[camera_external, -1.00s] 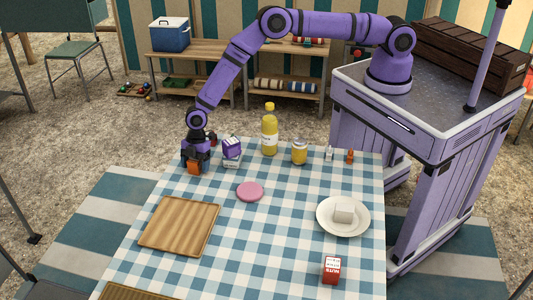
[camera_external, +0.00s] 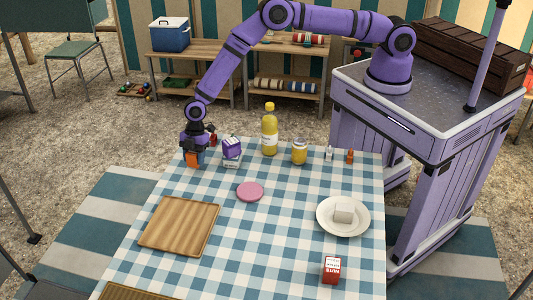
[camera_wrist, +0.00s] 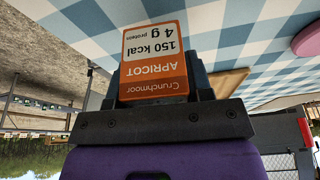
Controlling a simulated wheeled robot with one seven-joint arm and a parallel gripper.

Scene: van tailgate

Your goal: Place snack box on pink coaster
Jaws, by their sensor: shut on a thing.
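The snack box is an orange and white box with Crunchmoor Apricot print (camera_wrist: 155,62), held between the fingers of my gripper (camera_wrist: 157,88) in the wrist view. In the external view my gripper (camera_external: 194,150) is at the far left corner of the table, shut on the orange box (camera_external: 194,160), which appears slightly above the cloth. The pink coaster (camera_external: 250,192) lies flat and bare on the cloth, to the right of and nearer than the gripper. Part of it shows at the right edge of the wrist view (camera_wrist: 308,40).
Purple and white boxes (camera_external: 231,147) are stacked just right of my gripper. A yellow bottle (camera_external: 269,130), a jar (camera_external: 299,152) and small shakers stand along the back. A wooden board (camera_external: 179,226), a plate (camera_external: 326,226) and a red box (camera_external: 331,269) lie nearer.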

